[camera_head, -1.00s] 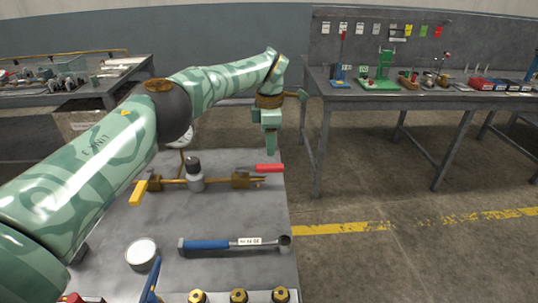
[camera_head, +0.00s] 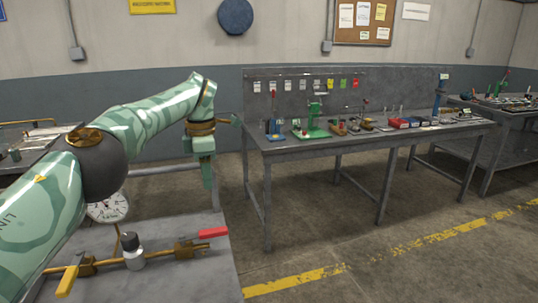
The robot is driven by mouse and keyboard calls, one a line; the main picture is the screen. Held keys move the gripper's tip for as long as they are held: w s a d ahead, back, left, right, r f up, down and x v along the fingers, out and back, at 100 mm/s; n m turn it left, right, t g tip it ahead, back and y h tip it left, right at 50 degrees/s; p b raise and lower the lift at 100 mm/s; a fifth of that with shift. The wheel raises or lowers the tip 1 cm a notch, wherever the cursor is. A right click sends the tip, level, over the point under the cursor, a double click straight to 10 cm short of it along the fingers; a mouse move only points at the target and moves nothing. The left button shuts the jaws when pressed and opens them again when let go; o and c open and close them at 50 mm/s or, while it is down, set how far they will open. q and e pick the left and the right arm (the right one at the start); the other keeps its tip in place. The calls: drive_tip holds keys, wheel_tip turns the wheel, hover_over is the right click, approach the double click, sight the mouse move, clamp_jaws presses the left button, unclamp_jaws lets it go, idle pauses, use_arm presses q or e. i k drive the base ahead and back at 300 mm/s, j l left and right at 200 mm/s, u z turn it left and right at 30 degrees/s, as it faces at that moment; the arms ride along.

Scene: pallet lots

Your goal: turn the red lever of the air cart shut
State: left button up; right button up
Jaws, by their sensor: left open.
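The red lever (camera_head: 213,233) sits on a brass valve (camera_head: 187,248) at the right end of the pipe on the air cart (camera_head: 205,278). It points to the right, roughly in line with the pipe. A yellow lever (camera_head: 67,281) is at the pipe's left end, with a grey fitting (camera_head: 133,253) between them. My left gripper (camera_head: 207,182) is open and empty, pointing down above and behind the red lever, apart from it. My right gripper is not in view.
A round gauge (camera_head: 108,208) stands behind the pipe, partly hidden by my left arm. A workbench (camera_head: 375,140) with several tools stands behind to the right. A yellow floor line (camera_head: 400,245) crosses clear floor.

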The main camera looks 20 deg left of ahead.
sight(212, 233)
drive_tip(key=k+l, duration=0.2)
drive_tip(key=l, duration=0.2)
drive_tip(key=k+l, duration=0.2)
drive_tip(key=l, duration=0.2)
drive_tip(key=k+l, duration=0.2)
drive_tip(key=l, duration=0.2)
